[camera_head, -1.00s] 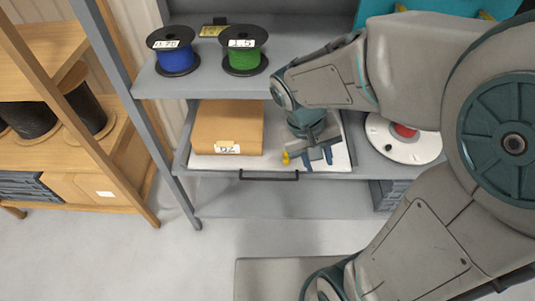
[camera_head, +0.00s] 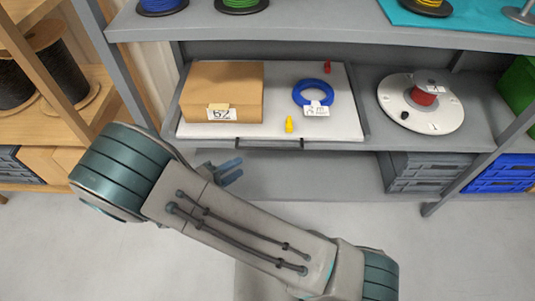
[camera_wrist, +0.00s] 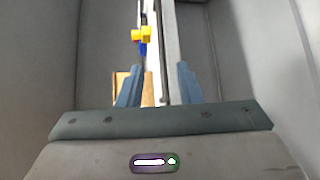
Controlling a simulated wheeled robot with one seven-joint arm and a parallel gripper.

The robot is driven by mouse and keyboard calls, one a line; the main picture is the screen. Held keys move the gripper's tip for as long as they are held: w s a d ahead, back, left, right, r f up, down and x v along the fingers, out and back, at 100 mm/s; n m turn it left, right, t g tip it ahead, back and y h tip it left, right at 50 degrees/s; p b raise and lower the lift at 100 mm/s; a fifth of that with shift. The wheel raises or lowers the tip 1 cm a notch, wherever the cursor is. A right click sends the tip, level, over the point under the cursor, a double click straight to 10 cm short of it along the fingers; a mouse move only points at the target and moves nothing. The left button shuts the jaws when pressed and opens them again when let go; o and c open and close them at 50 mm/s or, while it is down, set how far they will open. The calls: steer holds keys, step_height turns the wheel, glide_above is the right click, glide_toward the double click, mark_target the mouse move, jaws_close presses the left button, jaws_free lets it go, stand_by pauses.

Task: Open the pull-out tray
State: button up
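The pull-out tray (camera_head: 270,130) is a white-floored tray with grey sides, sitting in the grey shelf unit's middle level. Its dark bar handle (camera_head: 300,147) runs along the front edge. On the tray are a cardboard box (camera_head: 235,85) labelled 62, a blue cable coil (camera_head: 313,92) with a tag, a small yellow piece (camera_head: 289,124) and a red piece (camera_head: 327,67). My gripper (camera_head: 233,171) is just below and in front of the tray's left front, empty. In the wrist view my gripper (camera_wrist: 158,78) has its fingers apart, with the tray's front edge (camera_wrist: 170,40) seen between them; contact cannot be told.
A white reel (camera_head: 422,102) lies right of the tray. Grey crates (camera_head: 425,172) and blue crates (camera_head: 507,165) stand below right. The upper shelf (camera_head: 320,30) overhangs the tray. A wooden rack (camera_head: 75,120) stands left. The floor in front is clear.

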mark_target(268, 149)
steer(key=b+x, duration=0.1)
steer(key=x, duration=1.2)
steer(key=shift+w+f+b, duration=0.15)
steer(key=shift+w+b, duration=0.2)
steer(key=shift+w, duration=0.05)
jaws_close()
